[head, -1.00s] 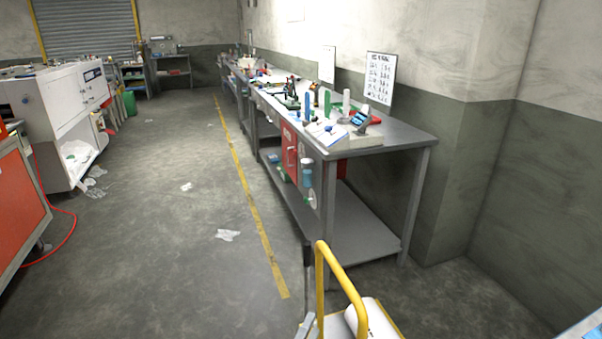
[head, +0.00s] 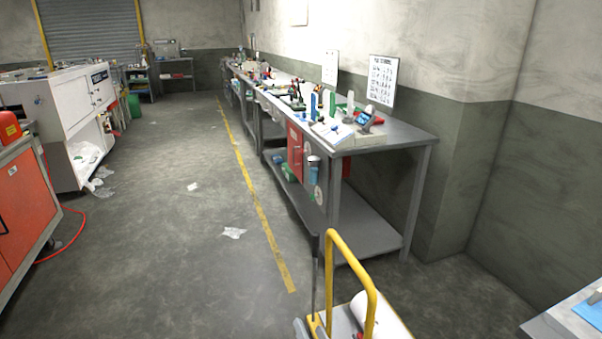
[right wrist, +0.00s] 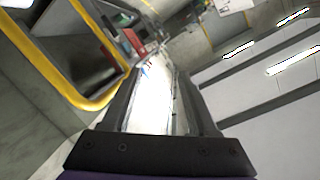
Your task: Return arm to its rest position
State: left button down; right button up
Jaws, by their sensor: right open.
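My right gripper (right wrist: 162,75) shows in the right wrist view, its two dark fingers spread apart. A bright white shape lies in line with the gap; I cannot tell what it is, and nothing shows as gripped. In the head view I cannot make out either gripper clearly, and no left arm is visible.
A trolley with a yellow handle (head: 331,275) and a white roll (head: 390,319) stands close at the bottom. A cluttered grey workbench (head: 405,139) runs along the right wall. A table corner (head: 560,322) is at lower right. The floor (head: 165,260) left of the yellow line is mostly open.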

jog(key=s+d+f+n+g+h, duration=0.2)
jog(key=s+d+f+g, duration=0.5)
jog(key=s, duration=0.4)
jog(key=s+d+f+n+g+h, duration=0.2)
jog(key=s+d+f+g+h, duration=0.15)
jog(key=s+d+f, duration=0.45)
pick_arm(q)
notch_tip(320, 180, up, 20)
jog(key=w+p, duration=0.1)
jog(key=p, duration=1.6)
jog(key=shift+w+t+p, duration=0.35)
jog(key=shift+w+t, duration=0.05)
pick_arm(e)
notch_tip(320, 180, up, 22)
jog(key=shift+w+d+f+y, duration=0.15)
jog(key=shift+w+f+y, duration=0.1)
jog(key=shift+y, duration=0.2)
pick_arm(q)
jog(key=shift+s, duration=0.1)
pick_arm(e)
jog(key=shift+s+t, duration=0.1)
jog(key=shift+t, duration=0.15)
